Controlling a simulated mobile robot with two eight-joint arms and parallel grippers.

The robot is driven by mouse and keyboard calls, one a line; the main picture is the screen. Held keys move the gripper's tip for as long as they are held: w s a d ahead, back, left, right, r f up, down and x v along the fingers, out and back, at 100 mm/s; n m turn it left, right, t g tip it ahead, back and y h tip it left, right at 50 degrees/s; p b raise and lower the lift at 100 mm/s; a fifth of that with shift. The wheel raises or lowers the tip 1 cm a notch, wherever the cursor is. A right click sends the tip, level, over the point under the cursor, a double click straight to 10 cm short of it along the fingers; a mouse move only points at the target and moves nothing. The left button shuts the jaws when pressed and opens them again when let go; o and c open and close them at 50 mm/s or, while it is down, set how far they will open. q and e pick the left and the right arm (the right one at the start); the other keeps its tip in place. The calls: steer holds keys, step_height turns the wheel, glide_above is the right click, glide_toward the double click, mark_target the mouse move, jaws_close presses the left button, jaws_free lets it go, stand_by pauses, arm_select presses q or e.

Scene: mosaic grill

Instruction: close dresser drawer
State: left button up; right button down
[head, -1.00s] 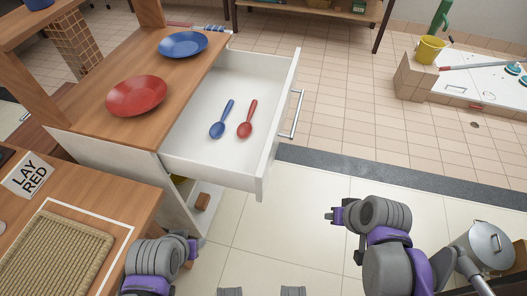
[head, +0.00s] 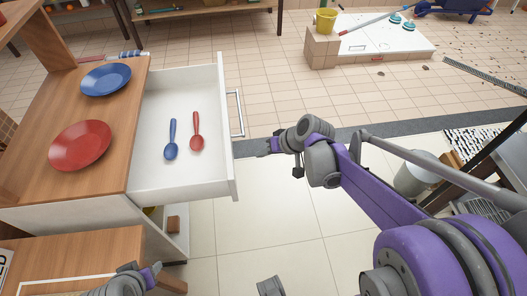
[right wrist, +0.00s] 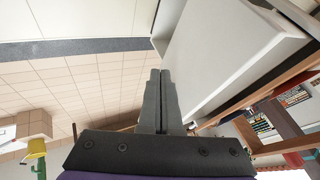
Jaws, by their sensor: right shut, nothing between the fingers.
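The white dresser drawer (head: 150,95) is pulled out to the right of the wood-topped white dresser (head: 75,215). A blue spoon (head: 171,140) and a red spoon (head: 196,132) lie in it. Its metal handle (head: 236,112) is on the right-hand front panel. My right gripper (head: 266,147) is shut and empty, right of the front panel and lower in the picture than the handle, with a gap between. In the right wrist view the shut fingers (right wrist: 160,78) show beside the white drawer (right wrist: 225,55). My left gripper (head: 150,273) is at the bottom left; its fingers are unclear.
A red plate (head: 80,145) and a blue plate (head: 106,80) lie on the dresser top. A wooden table (head: 70,255) stands in front of the dresser. Tiled floor (head: 270,210) is clear right of the drawer. A yellow bucket (head: 326,20) stands farther back.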

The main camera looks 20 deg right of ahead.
steer(key=w+a+f, duration=0.3)
steer(key=a+f, duration=0.1)
steer(key=a, duration=0.2)
steer(key=shift+w+f, duration=0.2)
steer(key=shift+w, duration=0.2)
steer(key=b, duration=0.2)
glide_above(154, 183)
steer(key=shift+d, duration=0.3)
steer(key=shift+a+r, duration=0.1)
steer(key=shift+a, duration=0.15)
steer(key=shift+a, duration=0.1)
